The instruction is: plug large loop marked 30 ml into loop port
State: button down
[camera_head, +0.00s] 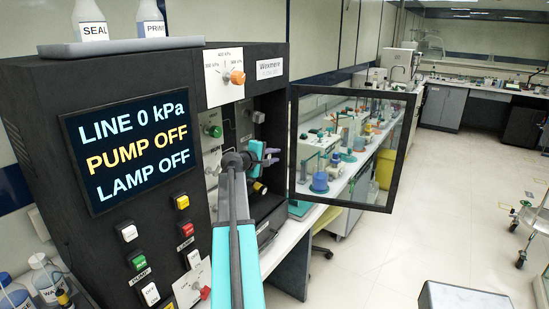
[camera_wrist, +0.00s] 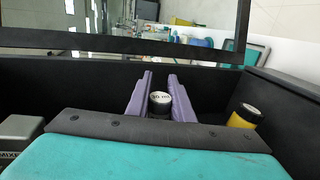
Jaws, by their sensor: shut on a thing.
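My gripper (camera_wrist: 160,82) has two purple fingers closed on the sides of a dark round piece with a pale top, the loop (camera_wrist: 160,98). Small dark lettering on its top looks upside down and ends in what seems to be "ml"; I cannot read the number surely. In the head view my gripper (camera_head: 271,155) is inside the open bay of the black cabinet, and the held loop cannot be made out there. I cannot pick out the loop port.
The black cabinet's screen (camera_head: 130,146) reads LINE 0 kPa, PUMP OFF, LAMP OFF. A black-framed glass door (camera_head: 393,160) stands open right of the bay. A dial with an orange knob (camera_head: 237,77) is above the bay. A grey block (camera_wrist: 18,135) sits at left in the wrist view.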

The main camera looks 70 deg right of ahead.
jog(key=shift+w+d, duration=0.2)
jog(key=shift+w, duration=0.55)
jog(key=c, duration=1.5)
grip_release()
